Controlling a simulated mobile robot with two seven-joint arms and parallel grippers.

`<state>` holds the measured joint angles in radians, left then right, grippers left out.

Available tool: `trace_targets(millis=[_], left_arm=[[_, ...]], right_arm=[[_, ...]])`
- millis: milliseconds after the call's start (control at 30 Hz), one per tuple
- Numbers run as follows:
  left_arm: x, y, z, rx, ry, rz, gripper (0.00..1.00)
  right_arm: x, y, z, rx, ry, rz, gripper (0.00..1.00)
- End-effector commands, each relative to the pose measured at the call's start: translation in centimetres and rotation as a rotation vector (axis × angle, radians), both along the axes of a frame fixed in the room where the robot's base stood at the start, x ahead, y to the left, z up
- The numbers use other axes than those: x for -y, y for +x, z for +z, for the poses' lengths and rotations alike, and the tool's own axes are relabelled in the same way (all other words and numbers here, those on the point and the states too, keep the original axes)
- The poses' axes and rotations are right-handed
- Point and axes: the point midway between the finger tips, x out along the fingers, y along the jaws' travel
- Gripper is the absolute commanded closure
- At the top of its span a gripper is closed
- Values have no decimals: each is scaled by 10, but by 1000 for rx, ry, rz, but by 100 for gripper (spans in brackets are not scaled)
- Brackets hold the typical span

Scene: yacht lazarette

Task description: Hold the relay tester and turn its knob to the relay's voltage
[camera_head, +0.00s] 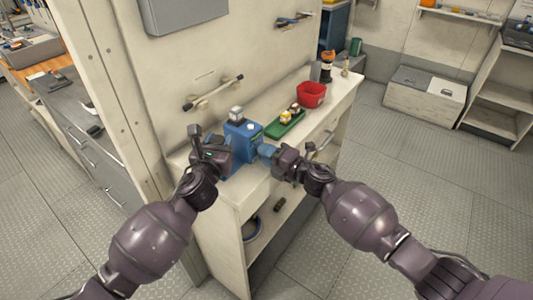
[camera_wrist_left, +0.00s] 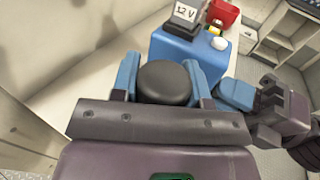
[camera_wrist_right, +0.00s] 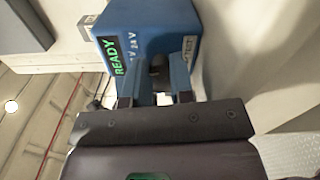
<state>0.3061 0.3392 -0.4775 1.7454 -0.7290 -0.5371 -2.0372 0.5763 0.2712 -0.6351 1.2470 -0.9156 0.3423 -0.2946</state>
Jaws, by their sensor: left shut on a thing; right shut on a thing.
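The blue relay tester (camera_head: 243,141) is on or just above the white counter; contact with it is unclear. A grey relay (camera_head: 237,113) sits on its top; its label reads "12 V" in the left wrist view (camera_wrist_left: 184,12). My left gripper (camera_head: 226,154) is shut on the tester's dark round grip (camera_wrist_left: 164,82). My right gripper (camera_head: 266,150) is shut on the small dark knob (camera_wrist_right: 159,72) on the tester's face. A green "READY" display (camera_wrist_right: 116,56) and a "24 V" mark show there. The knob's pointer is hidden between the fingers.
A green tray (camera_head: 285,130) with small yellow and white blocks lies behind the tester. A wall with a rail (camera_head: 213,93) borders the left side.

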Motion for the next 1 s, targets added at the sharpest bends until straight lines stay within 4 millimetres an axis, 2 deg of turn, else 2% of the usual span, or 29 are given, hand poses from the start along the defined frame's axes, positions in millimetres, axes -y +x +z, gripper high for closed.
trace_targets(millis=[300, 867, 900, 933, 1000], left_arm=[[0, 0, 0, -1, 1, 1, 93], [-1, 0, 0, -1, 1, 1, 93], [-1, 0, 0, -1, 1, 1, 93], [-1, 0, 0, -1, 1, 1, 93], [-1, 0, 0, -1, 1, 1, 93]], right_arm=[[1, 0, 0, -113, 75, 0, 100], [0, 0, 0, -139, 94, 0, 100], [0, 0, 0, -139, 94, 0, 73], [0, 0, 0, -139, 94, 0, 69], [0, 0, 0, -138, 94, 0, 67]])
